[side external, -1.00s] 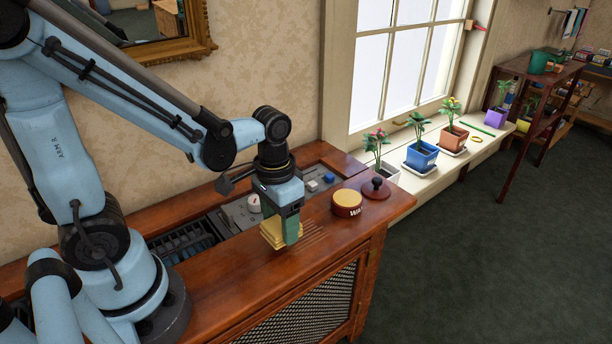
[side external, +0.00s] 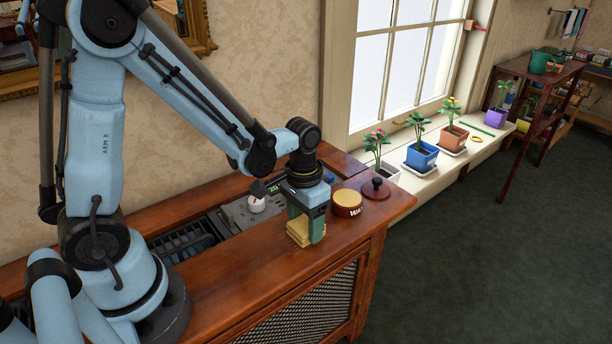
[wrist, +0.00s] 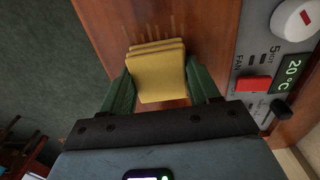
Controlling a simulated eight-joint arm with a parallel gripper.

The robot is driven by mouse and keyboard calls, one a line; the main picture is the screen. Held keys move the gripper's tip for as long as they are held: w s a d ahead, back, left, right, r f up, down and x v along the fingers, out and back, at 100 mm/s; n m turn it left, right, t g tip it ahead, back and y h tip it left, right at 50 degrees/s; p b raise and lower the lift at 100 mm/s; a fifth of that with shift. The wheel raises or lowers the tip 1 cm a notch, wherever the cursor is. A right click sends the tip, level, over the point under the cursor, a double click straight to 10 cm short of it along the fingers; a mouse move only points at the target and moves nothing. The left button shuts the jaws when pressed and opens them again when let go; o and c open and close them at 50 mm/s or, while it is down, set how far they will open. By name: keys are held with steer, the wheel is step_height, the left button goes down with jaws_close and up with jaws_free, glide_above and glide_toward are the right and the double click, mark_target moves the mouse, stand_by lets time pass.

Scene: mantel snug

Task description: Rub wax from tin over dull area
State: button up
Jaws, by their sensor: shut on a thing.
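My gripper (side external: 306,232) is shut on a folded yellow cloth (side external: 298,229). The cloth is low at the wooden cabinet top, and I cannot tell for certain whether it touches. In the wrist view the cloth (wrist: 160,72) sits between the two green fingers of my gripper (wrist: 162,88). Faint pale streaks, the dull area (wrist: 155,22), show on the wood just beyond the cloth. In the side view my gripper and the cloth hide most of that area. The tin (side external: 347,204), red with a pale label and a yellowish top, stands just right of my gripper.
A dark red knobbed lid (side external: 376,189) lies right of the tin. A grey control panel with a white dial (side external: 257,203) is set into the cabinet top (side external: 235,285) behind my gripper. Potted plants, including a blue pot (side external: 421,157), line the sill. The front of the top is clear.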

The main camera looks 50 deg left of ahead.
mark_target(281, 248)
steer(key=shift+w, duration=2.35)
steer(key=shift+s, duration=5.2)
steer(key=shift+w, duration=5.3)
steer(key=shift+s, duration=5.5)
step_height(281, 248, up, 8)
